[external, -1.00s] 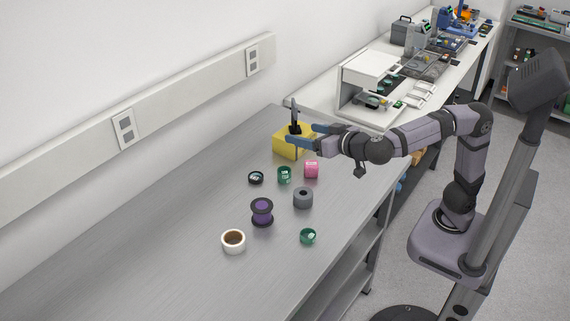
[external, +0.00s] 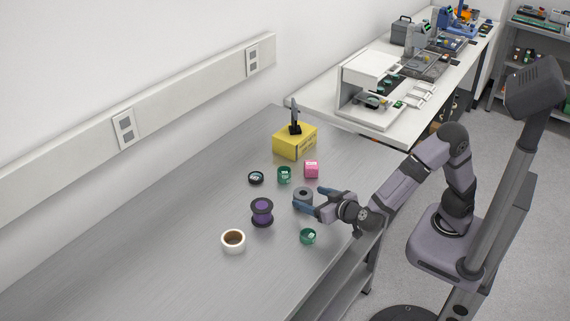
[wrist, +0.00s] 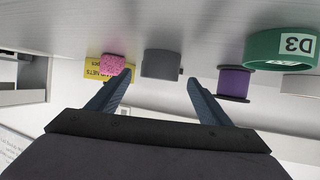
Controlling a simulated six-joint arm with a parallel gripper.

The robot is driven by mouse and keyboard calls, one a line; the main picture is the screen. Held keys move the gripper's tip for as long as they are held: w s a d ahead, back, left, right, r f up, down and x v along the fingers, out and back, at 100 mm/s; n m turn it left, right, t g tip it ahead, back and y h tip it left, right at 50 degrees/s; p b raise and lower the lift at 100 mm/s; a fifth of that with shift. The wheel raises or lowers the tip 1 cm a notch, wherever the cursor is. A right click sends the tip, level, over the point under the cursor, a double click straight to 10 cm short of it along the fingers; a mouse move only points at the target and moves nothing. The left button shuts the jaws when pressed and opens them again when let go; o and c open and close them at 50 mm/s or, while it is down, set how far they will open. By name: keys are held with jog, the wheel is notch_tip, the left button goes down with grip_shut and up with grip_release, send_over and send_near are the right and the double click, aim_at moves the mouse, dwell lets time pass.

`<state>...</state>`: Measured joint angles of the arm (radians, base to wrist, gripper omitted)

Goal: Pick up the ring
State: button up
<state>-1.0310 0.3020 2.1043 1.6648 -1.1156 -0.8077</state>
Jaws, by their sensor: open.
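Several ring-shaped things stand on the metal bench, and I cannot tell which is the task's ring. A green ring (external: 308,237) lies nearer the bench's front edge; a green ring marked D3 (wrist: 281,48) shows at the right of the wrist view.
A purple spool (external: 262,212) and a white tape roll (external: 233,241) stand left of my gripper. A pink block (external: 311,169) and a yellow box (external: 295,141) with a black item on top are behind. The bench's left part is clear.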

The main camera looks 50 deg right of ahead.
jog(key=shift+x, duration=3.7)
jog(key=shift+c, duration=0.6)
jog(key=c, duration=1)
